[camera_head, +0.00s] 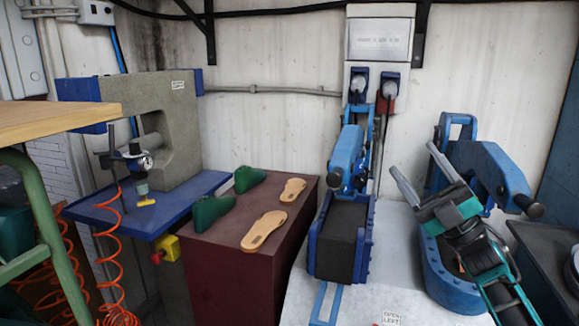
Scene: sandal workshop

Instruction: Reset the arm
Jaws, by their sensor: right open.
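My right gripper (411,158) is at the right of the head view, with its arm coming up from the lower right. Its two pale fingers are spread apart with nothing between them. It is in front of the blue press on the right (490,165) and hides part of it. It cannot be told whether they touch. My left gripper is not in view.
A dark red cabinet (228,272) carries two tan soles (265,230) and two green shoe forms (211,210). A blue clamp machine (342,240) stands on the pale bench (390,270). A grey machine (165,120) and a wooden tabletop (50,118) are left.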

